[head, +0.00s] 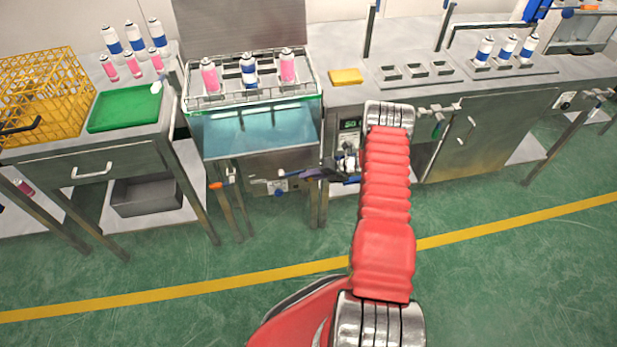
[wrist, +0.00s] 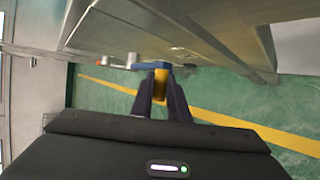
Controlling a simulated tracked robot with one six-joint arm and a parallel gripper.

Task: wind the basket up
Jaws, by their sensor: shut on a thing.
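The wire basket (head: 215,99) sits level at the top of the glass water bath (head: 262,132), its rim around the tank's upper edge. It holds several cans, pink ones and a blue-and-white one. My gripper (head: 312,173) is at the front of the bath, low on its right side. In the wrist view my gripper (wrist: 160,98) is shut on a yellow crank grip (wrist: 160,80). The grip joins a blue crank arm (wrist: 151,66) with a metal shaft to its left. In the head view the grip is hidden by my fingers.
A green tray (head: 125,108) and a yellow wire crate (head: 45,95) stand on the left bench. A yellow sponge (head: 346,77) and a rack plate (head: 460,70) with cans lie on the right bench. The green floor in front is clear.

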